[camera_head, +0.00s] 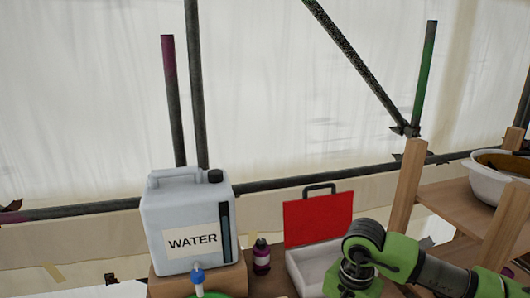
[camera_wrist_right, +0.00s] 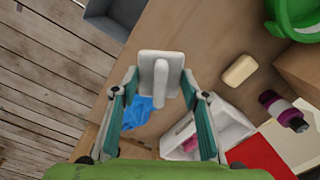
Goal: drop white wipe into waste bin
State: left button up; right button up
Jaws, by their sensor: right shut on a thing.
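My right gripper (camera_wrist_right: 160,82) shows in the right wrist view, shut on the white wipe (camera_wrist_right: 147,62). The wipe is a pale square piece with a raised ridge along its middle, held between the fingertips above the wooden bench. A grey open container (camera_wrist_right: 103,22), perhaps the waste bin, is at the top edge, left of the wipe and partly cut off. In the head view my right arm reaches in from the right, and its gripper is out of the picture. My left gripper is in neither view.
A blue crumpled item (camera_wrist_right: 139,112) lies under the gripper. A white case with a red lid (camera_head: 318,219), a small purple bottle (camera_head: 261,258) and a water canister (camera_head: 187,215) stand on the bench. A beige block (camera_wrist_right: 239,70) and a green bowl (camera_wrist_right: 287,22) lie right of the wipe.

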jog(key=s+d+r+n, duration=0.2)
jog(key=s+r+n, duration=0.4)
jog(key=s, duration=0.5)
jog(key=n, duration=0.2)
jog(key=shift+n, duration=0.4)
jog(key=shift+s+d, duration=0.1)
